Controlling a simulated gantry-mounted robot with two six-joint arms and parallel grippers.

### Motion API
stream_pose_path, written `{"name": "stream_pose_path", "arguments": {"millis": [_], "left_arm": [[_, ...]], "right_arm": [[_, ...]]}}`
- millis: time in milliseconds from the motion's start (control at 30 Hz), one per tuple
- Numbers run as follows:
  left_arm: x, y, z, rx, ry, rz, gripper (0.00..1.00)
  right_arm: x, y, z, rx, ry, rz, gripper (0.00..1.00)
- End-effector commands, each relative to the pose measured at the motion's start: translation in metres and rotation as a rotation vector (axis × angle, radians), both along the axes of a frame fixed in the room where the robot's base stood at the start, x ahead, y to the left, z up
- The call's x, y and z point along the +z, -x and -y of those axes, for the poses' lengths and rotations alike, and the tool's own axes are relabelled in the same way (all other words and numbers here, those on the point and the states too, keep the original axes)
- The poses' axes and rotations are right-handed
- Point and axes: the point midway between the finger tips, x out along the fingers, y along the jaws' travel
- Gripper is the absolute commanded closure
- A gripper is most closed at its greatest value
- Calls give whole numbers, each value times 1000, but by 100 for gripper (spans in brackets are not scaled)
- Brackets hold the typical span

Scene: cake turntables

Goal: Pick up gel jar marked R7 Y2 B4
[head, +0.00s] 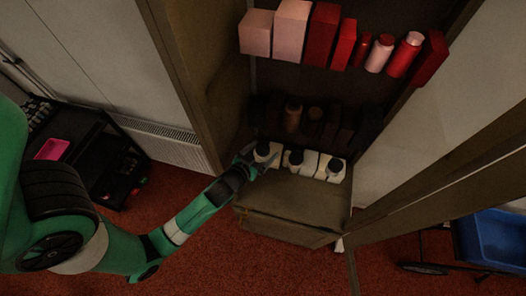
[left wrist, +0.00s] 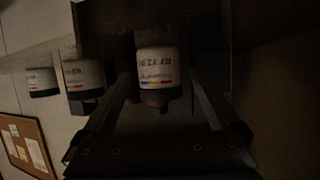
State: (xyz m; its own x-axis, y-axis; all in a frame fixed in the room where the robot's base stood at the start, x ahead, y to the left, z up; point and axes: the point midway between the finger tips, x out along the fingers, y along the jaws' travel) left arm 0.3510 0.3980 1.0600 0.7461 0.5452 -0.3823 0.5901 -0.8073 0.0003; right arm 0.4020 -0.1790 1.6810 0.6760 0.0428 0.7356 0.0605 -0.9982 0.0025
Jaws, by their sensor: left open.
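Three pale jars with dark caps stand in a row on the lower shelf: a left jar (head: 263,158), a middle jar (head: 299,168) and a right jar (head: 331,177). My left gripper (head: 259,161) is open at the left jar. In the left wrist view, a labelled jar (left wrist: 160,68) sits between the open fingers of my left gripper (left wrist: 165,95), with its dark cap toward the bottom of the picture. Its label has handwriting and a coloured stripe; the dim marking is too blurred to read surely. Two more jars (left wrist: 84,73) (left wrist: 42,80) stand to its left. My right gripper is not in view.
The jars stand in a brown cabinet (head: 285,205). A dim shelf of dark bottles (head: 293,118) lies behind them, and a top shelf holds pink and red boxes (head: 292,30). A black cart (head: 95,165) stands at left and a blue bin (head: 495,240) at lower right.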

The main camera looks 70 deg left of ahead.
Motion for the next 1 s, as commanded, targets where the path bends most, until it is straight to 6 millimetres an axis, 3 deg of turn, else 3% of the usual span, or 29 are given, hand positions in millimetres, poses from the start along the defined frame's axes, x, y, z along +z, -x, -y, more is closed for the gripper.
{"name": "stream_pose_path", "arguments": {"millis": [267,800,1000], "left_arm": [[-3,-6,-5,-1,0,0,5],[-3,-6,-5,0,0,0,97],[-3,-6,-5,-1,0,1,97]], "right_arm": [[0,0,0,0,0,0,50],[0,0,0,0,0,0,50],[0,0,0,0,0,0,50]]}}
